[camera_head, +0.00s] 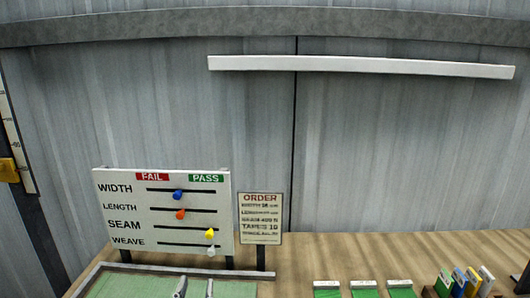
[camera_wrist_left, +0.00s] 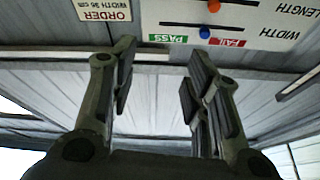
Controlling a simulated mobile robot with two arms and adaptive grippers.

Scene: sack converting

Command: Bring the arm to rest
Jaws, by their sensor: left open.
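My left gripper (camera_head: 195,288) shows only by its fingertips at the bottom edge of the head view, over the green mat (camera_head: 130,287). The left wrist view shows both its fingers (camera_wrist_left: 157,82) spread apart with nothing between them. The white check board (camera_head: 110,230) stands beyond it. Its blue knob (camera_head: 178,194) and orange-red knob (camera_head: 180,214) sit near the middle of their slots. The yellow knob (camera_head: 210,233) and the white knob (camera_head: 210,252) sit toward the right, under PASS. My right gripper is not in view.
An order sign (camera_head: 260,200) stands right of the board. Several green-and-white blocks (camera_head: 363,290) line the front of the wooden table (camera_head: 400,252). A rack of coloured cards (camera_head: 460,283) is at the bottom right. A gauge with a yellow slider (camera_head: 8,170) is at the left.

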